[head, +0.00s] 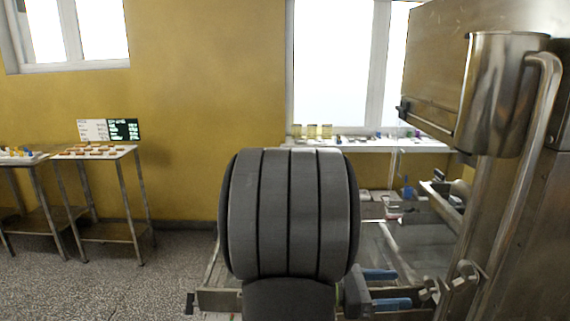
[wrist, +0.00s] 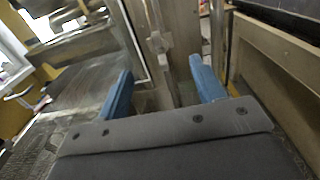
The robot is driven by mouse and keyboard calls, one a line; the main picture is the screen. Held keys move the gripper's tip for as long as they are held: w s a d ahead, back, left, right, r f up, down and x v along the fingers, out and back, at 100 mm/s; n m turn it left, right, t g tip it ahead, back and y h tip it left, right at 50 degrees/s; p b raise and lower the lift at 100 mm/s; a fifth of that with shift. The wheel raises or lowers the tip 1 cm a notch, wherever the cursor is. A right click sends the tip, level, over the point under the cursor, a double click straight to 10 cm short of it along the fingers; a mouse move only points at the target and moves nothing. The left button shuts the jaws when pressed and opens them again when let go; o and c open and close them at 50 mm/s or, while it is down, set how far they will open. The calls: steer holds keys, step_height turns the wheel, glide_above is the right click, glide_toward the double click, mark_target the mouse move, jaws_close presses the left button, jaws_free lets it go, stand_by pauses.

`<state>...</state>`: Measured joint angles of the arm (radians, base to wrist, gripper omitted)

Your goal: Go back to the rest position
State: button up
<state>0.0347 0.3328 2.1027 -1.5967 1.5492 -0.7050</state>
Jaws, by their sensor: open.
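My gripper (wrist: 162,92) shows in the wrist view with its two blue fingers apart and nothing between them. In the head view the blue fingers of my gripper (head: 385,289) show at the lower right, partly hidden behind my own dark arm link. They are close to a metal frame of the machine (head: 415,296). I cannot tell whether they touch it.
A steel machine with a metal jug-like vessel (head: 495,95) stands at the right. A white shelf (head: 375,146) with small jars lies under the window. Tables (head: 128,150) with trays stand at the left. The floor (head: 140,285) at the left front is clear.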

mark_target(429, 287)
steer(key=d, duration=1)
steer(key=shift+d, duration=0.3)
steer(key=a, duration=1.7)
steer(key=shift+a, duration=0.2)
stand_by(2.2)
